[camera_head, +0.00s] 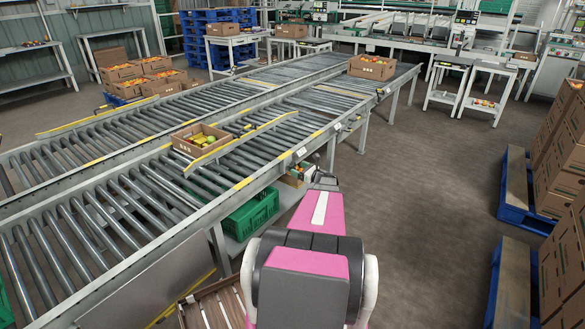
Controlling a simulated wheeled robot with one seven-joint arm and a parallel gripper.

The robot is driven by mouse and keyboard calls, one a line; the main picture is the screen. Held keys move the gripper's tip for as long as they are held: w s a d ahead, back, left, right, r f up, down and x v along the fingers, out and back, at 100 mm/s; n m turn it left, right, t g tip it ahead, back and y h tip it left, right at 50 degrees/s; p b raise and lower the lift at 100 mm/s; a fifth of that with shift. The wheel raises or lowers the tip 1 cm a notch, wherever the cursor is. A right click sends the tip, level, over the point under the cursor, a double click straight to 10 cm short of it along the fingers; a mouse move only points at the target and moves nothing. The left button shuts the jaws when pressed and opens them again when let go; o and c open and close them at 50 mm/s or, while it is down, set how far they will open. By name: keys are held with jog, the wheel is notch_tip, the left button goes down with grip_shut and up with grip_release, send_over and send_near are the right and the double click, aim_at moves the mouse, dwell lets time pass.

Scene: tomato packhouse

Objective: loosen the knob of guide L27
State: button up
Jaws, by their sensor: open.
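A yellow-edged guide rail (240,141) lies slantwise over the rollers of the near conveyor, beside an open carton of produce. A small white label (301,152) sits on the conveyor's side frame near the rail's right part; its text is too small to read, so I cannot confirm L27. No knob can be made out clearly. My gripper (325,178) is a small dark shape at the far end of my pink and white arm, just right of the conveyor's side frame. It is open, with nothing seen in it; its fingers are mostly hidden by my arm.
The carton (190,147) stands on the rollers, and another carton (372,74) stands at the conveyor's far end. A green crate (250,215) sits under the near side. Stacked cartons (556,160) on blue pallets (516,192) stand at right. The floor between is clear.

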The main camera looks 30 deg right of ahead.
aim_at(294, 167)
jog(key=shift+x, duration=2.2)
jog(key=c, duration=0.9)
